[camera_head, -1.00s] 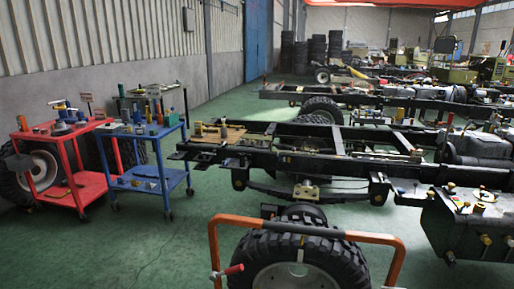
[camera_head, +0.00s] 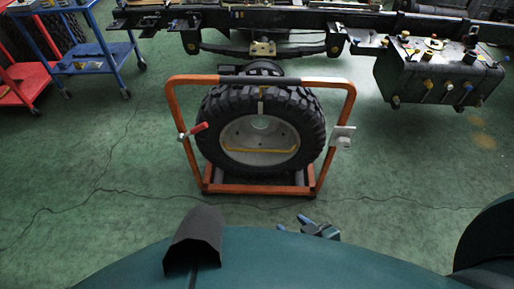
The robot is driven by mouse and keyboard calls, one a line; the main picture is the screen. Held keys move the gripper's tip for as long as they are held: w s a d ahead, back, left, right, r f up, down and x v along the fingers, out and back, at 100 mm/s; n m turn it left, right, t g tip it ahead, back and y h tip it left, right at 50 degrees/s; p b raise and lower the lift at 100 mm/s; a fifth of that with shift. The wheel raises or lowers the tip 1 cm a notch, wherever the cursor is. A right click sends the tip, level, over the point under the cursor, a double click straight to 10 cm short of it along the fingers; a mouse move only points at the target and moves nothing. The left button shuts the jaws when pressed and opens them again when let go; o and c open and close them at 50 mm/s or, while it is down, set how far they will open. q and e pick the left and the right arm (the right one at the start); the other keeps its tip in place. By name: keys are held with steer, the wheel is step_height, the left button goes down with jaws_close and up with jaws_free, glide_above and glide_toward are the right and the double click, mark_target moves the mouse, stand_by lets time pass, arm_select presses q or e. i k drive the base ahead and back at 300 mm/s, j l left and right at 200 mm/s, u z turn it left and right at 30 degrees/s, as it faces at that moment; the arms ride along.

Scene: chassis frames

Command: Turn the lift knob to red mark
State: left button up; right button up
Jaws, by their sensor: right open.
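An orange wheel stand (camera_head: 262,189) holds a large upright tyre (camera_head: 311,128) with a pale rim. On its right post is a small pale plate with a round knob (camera_head: 345,142), which looks like the lift knob. A red mark on it is too small to make out. A red-gripped handle (camera_head: 197,131) sticks out from the left post. My right gripper (camera_head: 316,224) is low in the picture, in front of the stand and apart from it. It is open, small and partly hidden by my body. My left gripper is not in view.
A blue cart (camera_head: 97,49) and a red cart (camera_head: 20,72) stand at the upper left. A truck chassis (camera_head: 255,17) with a dark tank (camera_head: 420,75) lies behind the stand. Green floor is clear around the stand's front and sides.

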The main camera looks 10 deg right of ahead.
mark_target(342, 143)
steer(key=z, duration=1.2)
steer(key=u, duration=0.35)
steer(key=i+l+u, duration=0.1)
steer(key=l+u, duration=0.95)
steer(key=l, duration=0.95)
steer(key=k+l, duration=0.1)
steer(key=l, duration=1)
steer(key=i+l, duration=0.4)
steer(key=l+u, duration=0.05)
steer(key=l, duration=0.05)
